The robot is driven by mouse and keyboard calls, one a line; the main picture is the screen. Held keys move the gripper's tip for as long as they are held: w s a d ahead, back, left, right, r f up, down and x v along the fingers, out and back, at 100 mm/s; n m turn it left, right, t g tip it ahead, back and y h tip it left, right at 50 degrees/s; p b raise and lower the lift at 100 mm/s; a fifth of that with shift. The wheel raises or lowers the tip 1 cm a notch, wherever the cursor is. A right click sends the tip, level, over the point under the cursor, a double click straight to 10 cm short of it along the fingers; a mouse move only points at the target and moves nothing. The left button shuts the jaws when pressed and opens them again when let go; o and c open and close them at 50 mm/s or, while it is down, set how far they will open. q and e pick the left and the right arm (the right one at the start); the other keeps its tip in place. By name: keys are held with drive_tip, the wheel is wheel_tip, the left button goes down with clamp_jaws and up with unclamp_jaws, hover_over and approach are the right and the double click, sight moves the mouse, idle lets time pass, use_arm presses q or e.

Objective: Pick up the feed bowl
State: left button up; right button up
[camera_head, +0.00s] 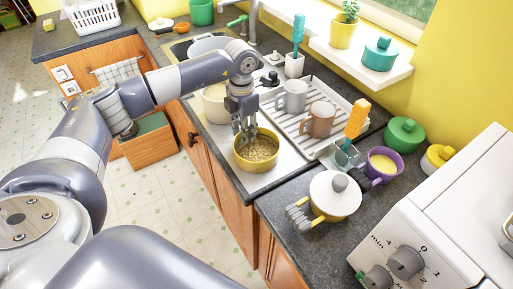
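The feed bowl (257,163) is a yellow round bowl with brown grainy feed in it. It stands upright on the light drainer surface by the counter's front edge. My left arm reaches in from the left, and my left gripper (245,134) points down at the bowl's far left side. Its fingertips overlap the rim and inside of the bowl in this view. I cannot tell whether they touch or grip the rim.
Behind the bowl, a dish rack holds a grey mug (292,96) and a brown mug (320,119). A lidded white pot (335,195), a purple-handled pot (382,165) and a green lidded pot (404,134) stand to the right. A cream pot (213,104) stands left of the bowl.

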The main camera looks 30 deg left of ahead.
use_arm(q)
drive_tip(key=shift+f, duration=0.45)
drive_tip(key=shift+c, duration=0.6)
clamp_jaws()
drive_tip(key=shift+w+r, duration=0.1)
drive_tip(key=shift+r, duration=0.05)
drive_tip(key=shift+r+b, duration=0.45)
drive_tip(key=shift+r, duration=0.1)
drive_tip(key=shift+s+d+r+b, duration=0.1)
drive_tip(key=shift+s+r+b, duration=0.15)
drive_tip(key=shift+r, duration=0.3)
drive_tip(key=shift+s+r+b, duration=0.1)
drive_tip(key=shift+r+b, duration=0.25)
drive_tip(key=shift+r, duration=0.15)
drive_tip(key=s+d+b, duration=0.1)
drive_tip(key=s+d, duration=0.1)
drive_tip(key=s, duration=0.2)
drive_tip(key=s+d+r+b, duration=0.1)
drive_tip(key=s+d, duration=0.1)
drive_tip(key=s, duration=0.3)
drive_tip(key=s+d+b, duration=0.1)
drive_tip(key=s+b, duration=0.1)
drive_tip(key=s, duration=0.3)
drive_tip(key=shift+s+d+r, duration=0.15)
drive_tip(key=shift+d+r, duration=0.15)
drive_tip(key=shift+d, duration=0.1)
